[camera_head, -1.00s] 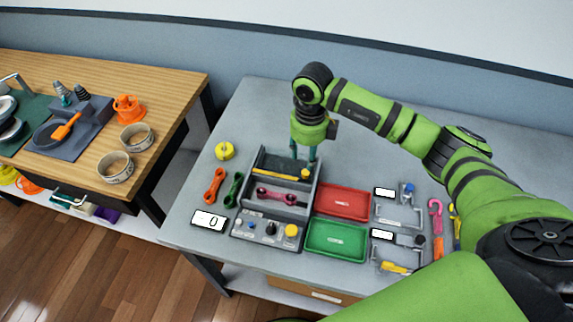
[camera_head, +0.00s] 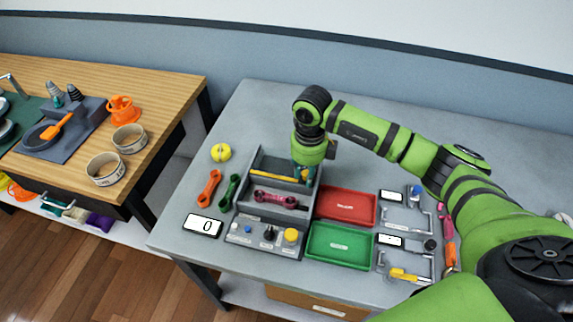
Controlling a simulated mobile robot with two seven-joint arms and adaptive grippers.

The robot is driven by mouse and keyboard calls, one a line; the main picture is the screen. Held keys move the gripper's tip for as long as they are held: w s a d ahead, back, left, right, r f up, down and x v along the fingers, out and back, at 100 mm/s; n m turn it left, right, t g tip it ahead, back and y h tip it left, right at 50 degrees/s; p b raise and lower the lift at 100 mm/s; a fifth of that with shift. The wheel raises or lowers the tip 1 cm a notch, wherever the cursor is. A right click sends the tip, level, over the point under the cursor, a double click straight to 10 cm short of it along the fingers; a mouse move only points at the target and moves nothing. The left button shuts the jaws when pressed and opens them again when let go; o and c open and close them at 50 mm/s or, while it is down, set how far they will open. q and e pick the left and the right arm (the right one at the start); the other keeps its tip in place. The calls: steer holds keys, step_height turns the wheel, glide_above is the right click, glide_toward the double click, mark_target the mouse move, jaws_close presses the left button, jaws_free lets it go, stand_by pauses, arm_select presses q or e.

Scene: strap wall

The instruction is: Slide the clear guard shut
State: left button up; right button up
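A grey fixture (camera_head: 246,196) stands on the grey table, with an open-topped bay holding a pink wrench-like part (camera_head: 275,197). A yellow bar (camera_head: 272,175) runs across the bay; it looks like the handle edge of the clear guard, whose clear sheet I cannot make out. My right gripper (camera_head: 303,176) points down at the bar's right end, its fingertips low inside the bay. Whether the fingers touch or grip the bar is too small to tell. My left gripper is not in view.
A button panel (camera_head: 262,248) forms the fixture's front. A red tray (camera_head: 345,190) and a green tray (camera_head: 340,264) lie to its right. A green link (camera_head: 229,191), an orange link (camera_head: 209,188) and a yellow round piece (camera_head: 221,152) lie left. The table behind is clear.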

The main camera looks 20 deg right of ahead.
steer(key=shift+s+f, duration=0.2)
steer(key=shift+f, duration=0.05)
